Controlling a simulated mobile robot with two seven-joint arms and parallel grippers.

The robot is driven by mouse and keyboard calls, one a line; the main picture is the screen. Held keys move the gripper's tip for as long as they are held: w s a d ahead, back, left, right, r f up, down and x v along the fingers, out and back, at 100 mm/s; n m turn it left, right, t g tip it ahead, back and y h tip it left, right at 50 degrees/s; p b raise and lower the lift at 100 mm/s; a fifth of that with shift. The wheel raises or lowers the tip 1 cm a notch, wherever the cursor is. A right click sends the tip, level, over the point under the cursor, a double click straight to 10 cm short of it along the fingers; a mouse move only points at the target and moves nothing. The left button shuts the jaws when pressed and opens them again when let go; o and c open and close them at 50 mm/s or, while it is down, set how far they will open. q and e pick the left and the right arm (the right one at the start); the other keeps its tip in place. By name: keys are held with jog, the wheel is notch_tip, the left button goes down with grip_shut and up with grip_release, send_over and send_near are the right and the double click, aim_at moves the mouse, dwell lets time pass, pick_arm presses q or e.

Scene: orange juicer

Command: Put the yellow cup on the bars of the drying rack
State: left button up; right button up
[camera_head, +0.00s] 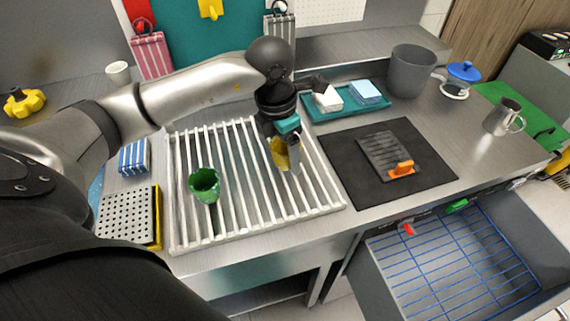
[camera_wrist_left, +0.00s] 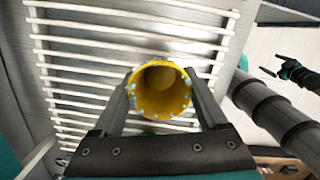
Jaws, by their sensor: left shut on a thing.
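The yellow cup (camera_head: 279,153) is at the right half of the white drying rack (camera_head: 180,228). My left gripper (camera_head: 287,150) is shut on it. In the left wrist view the cup (camera_wrist_left: 161,92) sits between the two fingers of the gripper (camera_wrist_left: 162,100), its open mouth facing the camera. The rack bars (camera_wrist_left: 85,83) lie beyond it. I cannot tell whether the cup touches the bars.
A black mat (camera_head: 345,190) with a grater-like tool (camera_head: 390,155) lies right of the rack. A teal tray (camera_head: 350,107) with sponges is behind it. A perforated block (camera_head: 128,220) and a blue striped cloth (camera_head: 134,157) lie left of the rack.

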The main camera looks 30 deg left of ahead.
aim_at(285, 166)
pick_arm(q)
jog(key=shift+f, duration=2.2)
jog(key=shift+b, duration=0.3)
jog(key=o, duration=1.3)
jog(key=shift+f, duration=0.1)
jog(key=shift+c, duration=0.2)
notch_tip(285, 166, up, 12)
jog(key=s+p, duration=0.1)
jog(key=shift+s+a, duration=0.2)
jog(key=shift+a, duration=0.15)
